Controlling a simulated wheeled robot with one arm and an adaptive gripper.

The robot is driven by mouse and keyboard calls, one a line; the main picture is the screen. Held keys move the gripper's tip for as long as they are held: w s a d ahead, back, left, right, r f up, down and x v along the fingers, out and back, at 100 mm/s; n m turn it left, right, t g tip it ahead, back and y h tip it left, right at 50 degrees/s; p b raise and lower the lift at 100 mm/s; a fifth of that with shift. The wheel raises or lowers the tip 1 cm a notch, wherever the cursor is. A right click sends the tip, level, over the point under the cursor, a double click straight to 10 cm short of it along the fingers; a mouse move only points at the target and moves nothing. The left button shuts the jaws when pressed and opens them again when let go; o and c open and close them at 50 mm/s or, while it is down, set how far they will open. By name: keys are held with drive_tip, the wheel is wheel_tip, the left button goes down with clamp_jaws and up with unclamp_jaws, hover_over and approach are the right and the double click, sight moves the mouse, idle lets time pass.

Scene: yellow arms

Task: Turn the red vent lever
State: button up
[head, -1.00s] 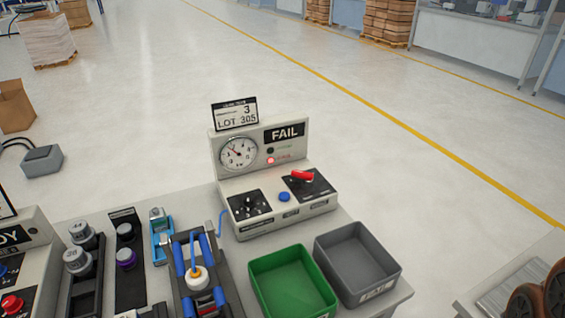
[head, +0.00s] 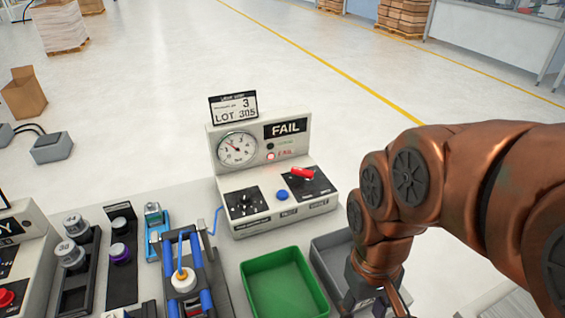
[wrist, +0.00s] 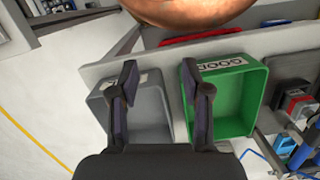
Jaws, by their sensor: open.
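The red vent lever (head: 303,174) sits on a black plate at the right of the light grey test unit's (head: 285,217) front panel. It lies nearly sideways, tilted slightly down to the right. The unit shows a FAIL display (head: 286,127), a round gauge (head: 237,149) and a lit red lamp. My gripper (wrist: 160,78) is open and empty in the wrist view, over the grey and green bins. In the head view it is at the bottom right, partly cut off, nearer the camera than the lever and apart from it. The lever is not identifiable in the wrist view.
The green bin (head: 283,287) and grey bin (head: 325,268) stand in front of the unit. A blue button (head: 282,195) and black valve plate (head: 243,203) are left of the lever. A fixture with blue tubes (head: 204,290) stands left. Space above the unit's panel is clear.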

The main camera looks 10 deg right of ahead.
drive_tip(key=w+r+n+t, duration=0.1)
drive_tip(key=w+r+n, duration=0.15)
drive_tip(key=w, duration=0.85)
drive_tip(key=w+r+n, duration=0.2)
drive_tip(key=w+r, duration=0.2)
drive_tip(key=w, duration=0.6)
drive_tip(key=n, duration=0.6)
hover_over(302, 170)
drive_tip(key=shift+s+f+t, duration=0.2)
drive_tip(key=shift+f+t, duration=0.1)
drive_tip(key=shift+t, duration=0.1)
drive_tip(key=shift+w+f, duration=0.15)
drive_tip(key=shift+w, duration=0.1)
drive_tip(key=shift+f+p, duration=1.1)
drive_tip(key=shift+f, duration=2.75)
clamp_jaws()
